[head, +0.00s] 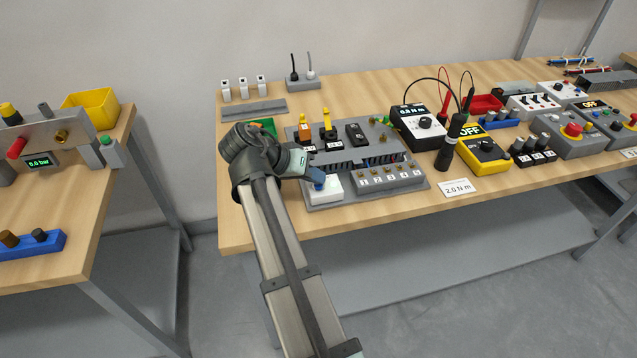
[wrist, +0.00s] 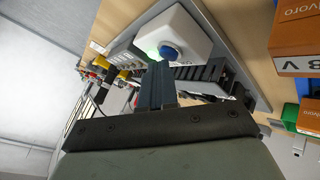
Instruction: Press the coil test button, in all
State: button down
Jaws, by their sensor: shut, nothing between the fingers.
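A white box with a round blue button on top, which I take for the coil test button, stands at the front left of a grey panel. In the head view the white box (head: 327,191) is partly covered by my gripper. In the wrist view the blue button (wrist: 168,52) shows clearly on the white box (wrist: 180,28), with a green glow beside it. My gripper (head: 316,178) is shut and empty. Its fingertips (wrist: 158,68) are close to the button; I cannot tell whether they touch it.
The grey panel (head: 408,187) carries a row of numbered terminals right of the white box and relays behind. A meter (head: 421,124) and a yellow meter (head: 484,153) stand to the right. A green bin (head: 262,125) and orange boxes (wrist: 297,40) are near.

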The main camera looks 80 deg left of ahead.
aim_at(315, 186)
jog(key=shift+r, duration=0.8)
jog(key=shift+r, duration=0.1)
jog(key=shift+r, duration=2.4)
